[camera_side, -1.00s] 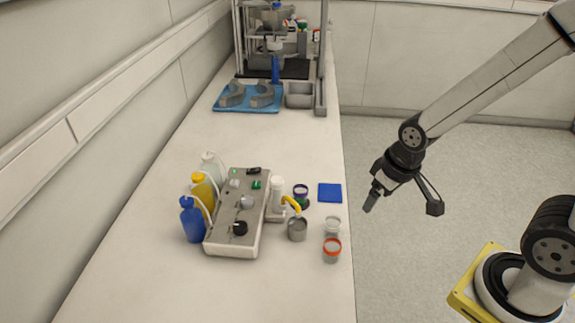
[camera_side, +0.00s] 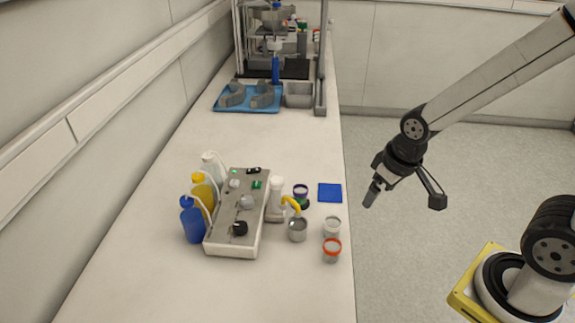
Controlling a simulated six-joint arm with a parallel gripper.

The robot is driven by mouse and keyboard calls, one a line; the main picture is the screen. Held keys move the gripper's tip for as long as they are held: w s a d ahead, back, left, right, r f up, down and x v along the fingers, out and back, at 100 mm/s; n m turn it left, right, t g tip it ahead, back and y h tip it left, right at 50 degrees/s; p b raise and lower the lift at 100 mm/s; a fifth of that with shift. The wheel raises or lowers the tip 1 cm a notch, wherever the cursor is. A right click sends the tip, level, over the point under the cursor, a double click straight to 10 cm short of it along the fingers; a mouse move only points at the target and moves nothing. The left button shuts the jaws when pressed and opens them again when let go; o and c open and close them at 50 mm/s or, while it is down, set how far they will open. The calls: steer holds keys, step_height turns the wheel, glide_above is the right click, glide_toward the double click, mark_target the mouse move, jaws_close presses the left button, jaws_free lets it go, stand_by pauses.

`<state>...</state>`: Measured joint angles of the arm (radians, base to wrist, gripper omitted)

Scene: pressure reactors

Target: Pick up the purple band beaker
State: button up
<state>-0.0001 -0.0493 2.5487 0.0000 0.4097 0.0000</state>
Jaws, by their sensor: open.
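The beaker with the dark purple-blue band (camera_side: 301,191) stands upright on the bench, just right of the white dispenser with the yellow spout. A dark green base or ring shows around its foot. My gripper (camera_side: 404,197) is open and empty, with its fingers spread wide. It hangs in the air over the floor, beyond the bench's right edge, to the right of the beaker and apart from it.
A grey console (camera_side: 236,225) with blue, yellow and white bottles stands left of the beaker. A grey cup (camera_side: 297,230), a white-rimmed cup (camera_side: 332,226) and a red-rimmed cup (camera_side: 332,250) stand in front. A blue pad (camera_side: 330,193) lies to the right. A blue tray (camera_side: 233,108) is farther back.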

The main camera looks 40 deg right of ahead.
mark_target(300, 191)
steer(key=w+r+m+g+y, duration=0.2)
steer(key=w+m+y, duration=0.8)
steer(key=w+m, duration=0.4)
steer(key=w+d+r+m+t+y, duration=0.1)
steer(key=w+d+m+t+y, duration=0.55)
steer(key=w+d+m, duration=0.2)
step_height(300, 191, down, 22)
steer(key=shift+d+f, duration=0.1)
steer(key=shift+f, duration=0.05)
steer(key=shift+x, duration=3.9)
steer(key=c, duration=1.3)
